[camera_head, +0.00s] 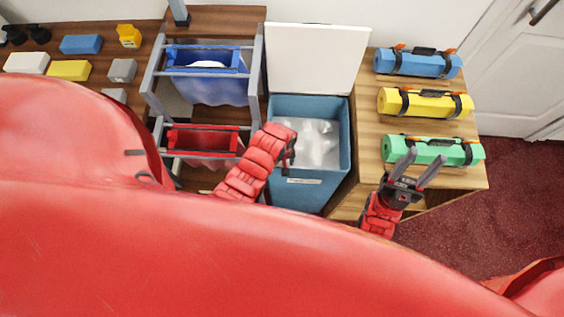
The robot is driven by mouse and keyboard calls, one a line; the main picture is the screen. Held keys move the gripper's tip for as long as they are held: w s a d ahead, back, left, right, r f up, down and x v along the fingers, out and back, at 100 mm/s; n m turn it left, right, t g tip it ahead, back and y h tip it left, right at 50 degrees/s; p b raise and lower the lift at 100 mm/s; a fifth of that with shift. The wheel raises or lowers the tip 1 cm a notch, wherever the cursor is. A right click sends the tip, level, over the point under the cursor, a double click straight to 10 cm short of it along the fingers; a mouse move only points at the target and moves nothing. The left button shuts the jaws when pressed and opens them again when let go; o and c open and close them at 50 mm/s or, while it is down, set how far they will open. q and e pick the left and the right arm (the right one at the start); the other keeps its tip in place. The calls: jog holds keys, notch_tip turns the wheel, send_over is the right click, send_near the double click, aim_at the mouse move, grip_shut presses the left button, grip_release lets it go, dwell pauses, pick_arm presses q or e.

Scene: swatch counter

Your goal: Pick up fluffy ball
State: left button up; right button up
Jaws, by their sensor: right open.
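I cannot make out a fluffy ball for certain. A small white thing (208,64) shows at the blue bag hanging in the rack at the upper left, too small to identify. My right gripper (416,162) is open and empty, its two grey fingers spread at the front edge of the right wooden cabinet, by the green roll. My left arm (258,162) reaches to the left rim of the blue bin; its gripper fingers do not show. My red body hides much of the lower view.
The open blue bin (340,190) holds crumpled clear plastic, its white lid (315,58) raised. Blue (418,63), yellow (424,103) and green (428,150) strapped rolls lie on the right cabinet (395,122). A red bag (203,140) hangs below the blue one. Several blocks lie at left.

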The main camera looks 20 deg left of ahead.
pick_arm(q)
jog(key=shift+f, duration=0.35)
jog(key=shift+c, duration=0.3)
jog(key=c, duration=0.5)
